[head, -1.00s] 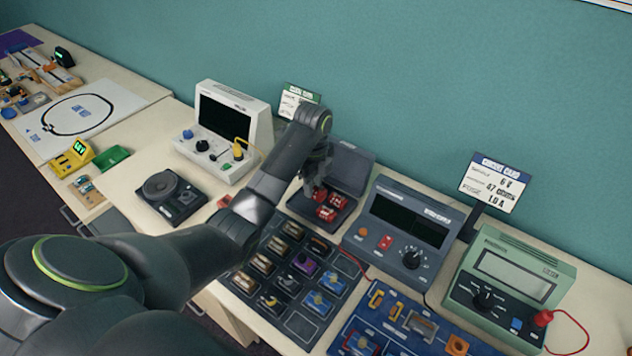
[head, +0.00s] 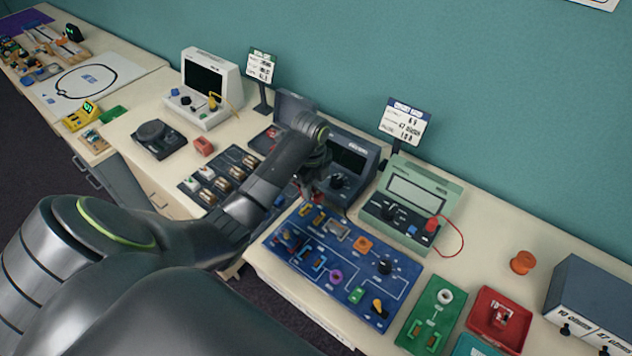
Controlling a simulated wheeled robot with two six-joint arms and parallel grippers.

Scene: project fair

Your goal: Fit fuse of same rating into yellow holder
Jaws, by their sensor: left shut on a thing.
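My left gripper (head: 316,192) is shut on a small red piece, apparently a fuse, mostly hidden by the fingers. It is above the far left corner of the blue circuit board (head: 345,292). Yellow clips (head: 320,217) that look like the holder sit on the board just below and beside the gripper. The circuit card (head: 404,124) stands on a post behind the green meter; its small print is blurred now, but it read 1.0 A earlier. The open dark fuse case (head: 293,104) is partly hidden behind my arm. My right gripper is not in view.
A dark blue power unit (head: 352,160) and a green meter (head: 424,190) with a red lead stand behind the board. A dark component tray (head: 194,186) lies left, partly under my arm. A green board (head: 432,310) and red tray (head: 503,325) lie right.

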